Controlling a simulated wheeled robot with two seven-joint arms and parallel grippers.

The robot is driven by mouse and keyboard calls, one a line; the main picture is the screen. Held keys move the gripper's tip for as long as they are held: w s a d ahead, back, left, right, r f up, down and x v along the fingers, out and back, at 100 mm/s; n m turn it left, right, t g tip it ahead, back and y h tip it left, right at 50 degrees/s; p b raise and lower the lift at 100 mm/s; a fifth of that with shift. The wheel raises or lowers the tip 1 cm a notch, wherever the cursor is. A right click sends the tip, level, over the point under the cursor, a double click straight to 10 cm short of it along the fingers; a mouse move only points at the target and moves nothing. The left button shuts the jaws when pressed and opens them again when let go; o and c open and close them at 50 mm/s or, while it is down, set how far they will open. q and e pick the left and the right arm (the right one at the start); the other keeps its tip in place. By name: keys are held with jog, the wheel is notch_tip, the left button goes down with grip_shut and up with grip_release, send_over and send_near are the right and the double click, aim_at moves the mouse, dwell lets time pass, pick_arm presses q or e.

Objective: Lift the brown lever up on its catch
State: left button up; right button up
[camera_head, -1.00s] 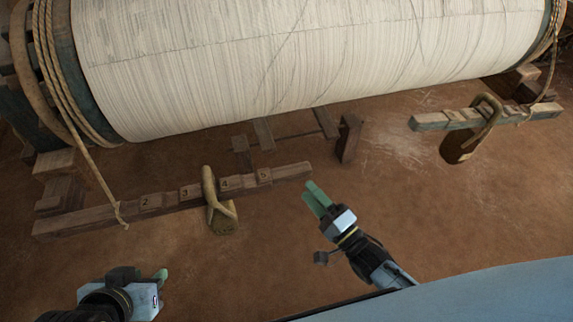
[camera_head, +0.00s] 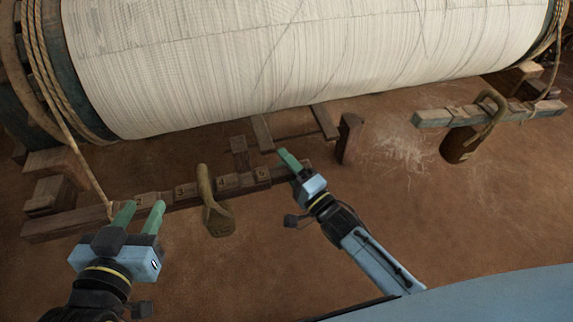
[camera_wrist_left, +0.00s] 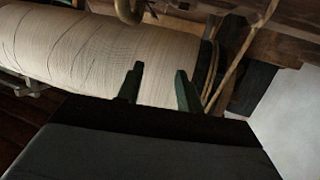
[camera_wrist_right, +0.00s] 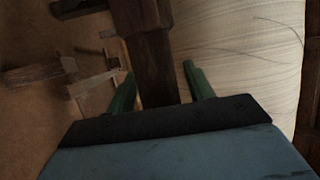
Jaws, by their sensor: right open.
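The brown lever (camera_head: 185,193) is a long wooden bar with numbered blocks, low in front of the cloth roll at the left in the head view. A stone weight (camera_head: 217,219) hangs on it by a loop. My right gripper (camera_head: 288,159) is open at the lever's right end, partly covering it. In the right wrist view a dark wooden bar (camera_wrist_right: 153,65), seemingly the lever, lies between its parted fingers. A short upright post (camera_head: 348,138), perhaps the catch, stands right of that end. My left gripper (camera_head: 138,218) is open and empty in front of the lever's left part.
The wide cloth roll (camera_head: 300,50) fills the back. A rope (camera_head: 80,150) comes down to the lever's left part. A second bar (camera_head: 440,118) with a hanging weight (camera_head: 460,145) is at the right. Bare earth floor lies in front.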

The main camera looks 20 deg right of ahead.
grip_shut()
pick_arm(q)
jog(key=shift+f, duration=0.1)
